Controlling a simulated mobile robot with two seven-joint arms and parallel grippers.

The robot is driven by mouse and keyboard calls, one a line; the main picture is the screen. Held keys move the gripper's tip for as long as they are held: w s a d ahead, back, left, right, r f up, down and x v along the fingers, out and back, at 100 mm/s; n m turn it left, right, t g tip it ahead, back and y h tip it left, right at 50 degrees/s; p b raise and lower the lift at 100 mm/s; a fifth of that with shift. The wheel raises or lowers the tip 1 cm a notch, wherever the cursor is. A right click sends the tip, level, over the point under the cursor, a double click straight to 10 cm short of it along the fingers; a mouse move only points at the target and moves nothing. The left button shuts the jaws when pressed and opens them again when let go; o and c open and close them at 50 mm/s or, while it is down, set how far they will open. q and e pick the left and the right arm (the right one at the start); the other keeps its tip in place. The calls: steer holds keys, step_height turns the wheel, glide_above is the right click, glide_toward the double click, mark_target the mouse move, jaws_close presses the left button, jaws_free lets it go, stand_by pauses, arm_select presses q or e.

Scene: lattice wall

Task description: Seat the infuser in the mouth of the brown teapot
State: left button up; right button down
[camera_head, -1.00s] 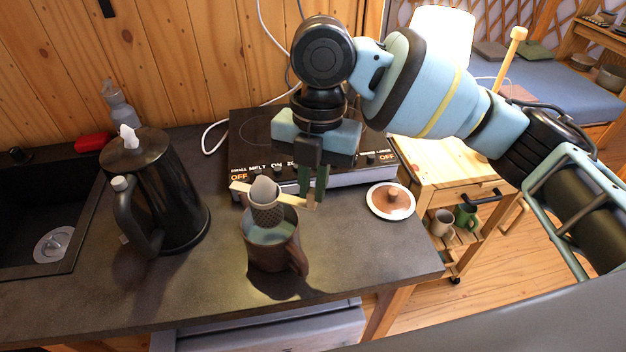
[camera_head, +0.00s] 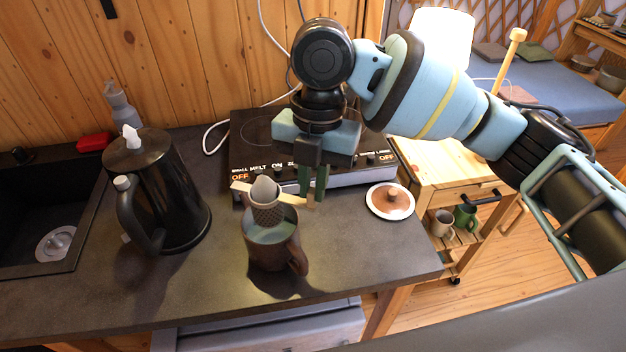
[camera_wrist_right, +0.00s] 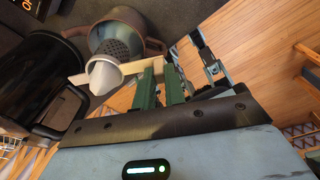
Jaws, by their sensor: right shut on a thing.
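The brown teapot (camera_head: 272,247) stands upright on the dark counter, its mouth open and teal inside. It also shows in the right wrist view (camera_wrist_right: 124,20). The infuser (camera_head: 266,206), a grey mesh cup with pale wooden arms, is upright at the teapot's mouth; its lower end overlaps the opening. I cannot tell whether it touches the rim. In the right wrist view the infuser (camera_wrist_right: 105,71) lines up with the mouth. My right gripper (camera_head: 313,198) is shut on the infuser's right wooden arm. My left gripper is not in view.
A black kettle (camera_head: 165,200) stands to the left, near the sink (camera_head: 40,225). A hot plate (camera_head: 245,165) lies behind the teapot. A brown lid on a white saucer (camera_head: 374,207) sits to the right. The counter's front left is clear.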

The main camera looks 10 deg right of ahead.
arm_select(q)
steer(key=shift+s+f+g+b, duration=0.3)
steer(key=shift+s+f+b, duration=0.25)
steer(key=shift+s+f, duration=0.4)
arm_select(e)
step_height(320, 180, down, 7)
stand_by(4.4)
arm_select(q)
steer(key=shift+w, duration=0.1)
arm_select(e)
steer(key=c, duration=0.7)
jaws_free()
steer(key=shift+c, duration=0.2)
steer(key=shift+w+r+p, duration=0.1)
steer(key=shift+r+p, duration=0.4)
steer(key=shift+r, duration=0.75)
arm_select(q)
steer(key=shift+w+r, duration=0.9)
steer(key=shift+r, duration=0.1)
arm_select(e)
steer(key=shift+w+d+r, duration=0.1)
steer(key=shift+r, duration=1)
steer(key=shift+w+d+r, duration=0.1)
steer(key=shift+r, duration=0.95)
